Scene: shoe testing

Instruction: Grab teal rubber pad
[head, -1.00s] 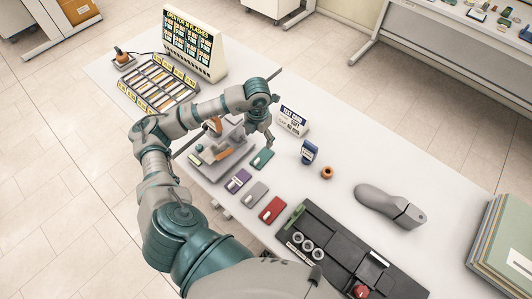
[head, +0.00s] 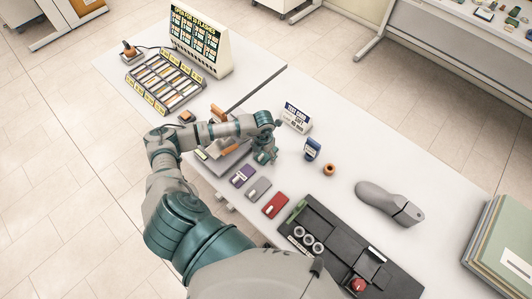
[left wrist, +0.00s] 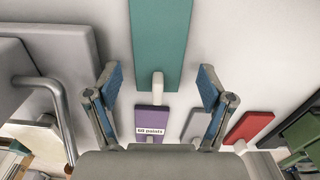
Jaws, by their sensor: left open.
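The teal rubber pad (left wrist: 160,40) is a flat, long rectangle with a small white tab at its near end. It lies on the table in the left wrist view, reaching the top edge of that picture. My left gripper (left wrist: 158,78) is open, its two blue-padded fingers on either side of the pad's near end and tab. In the head view my left gripper (head: 265,156) is low over the table and hides the pad. I cannot tell how high the fingers are above the table. My right gripper is not in view.
A purple pad (head: 242,174), a grey pad (head: 258,189) and a red pad (head: 275,205) lie in a row nearby. A grey device (head: 228,157) stands beside the gripper. A sign (head: 297,117), blue container (head: 312,149), orange ring (head: 329,169) and grey shoe last (head: 384,199) stand right.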

